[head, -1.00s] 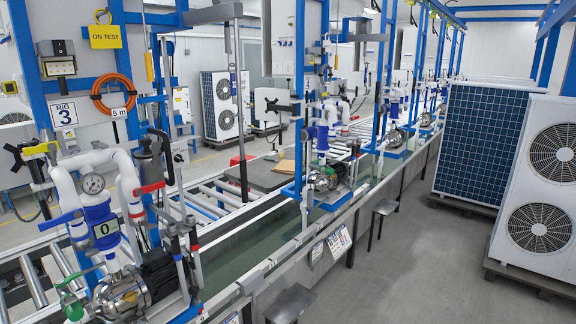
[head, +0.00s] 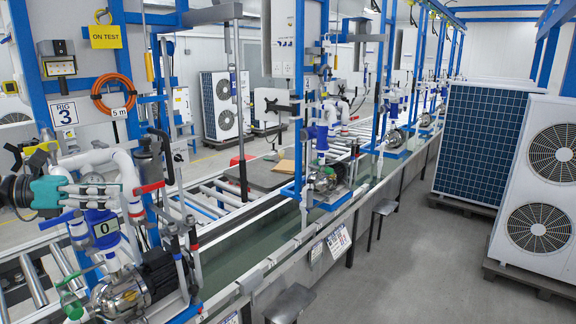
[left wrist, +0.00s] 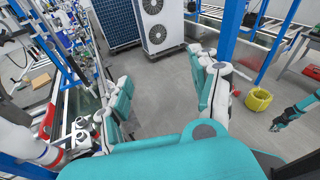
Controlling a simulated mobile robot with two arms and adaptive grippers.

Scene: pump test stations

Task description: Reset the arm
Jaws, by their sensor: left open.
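My left gripper (head: 112,190), teal with pale finger pads, has come in at the left of the head view.
The pump rig (head: 102,228) has a red lever (head: 149,188) and blue valves close to the left gripper. An orange hose coil (head: 114,94) hangs behind. Heat pump units (head: 538,180) stand at right. A yellow bucket (left wrist: 258,100) is on the floor. The grey floor aisle is clear.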

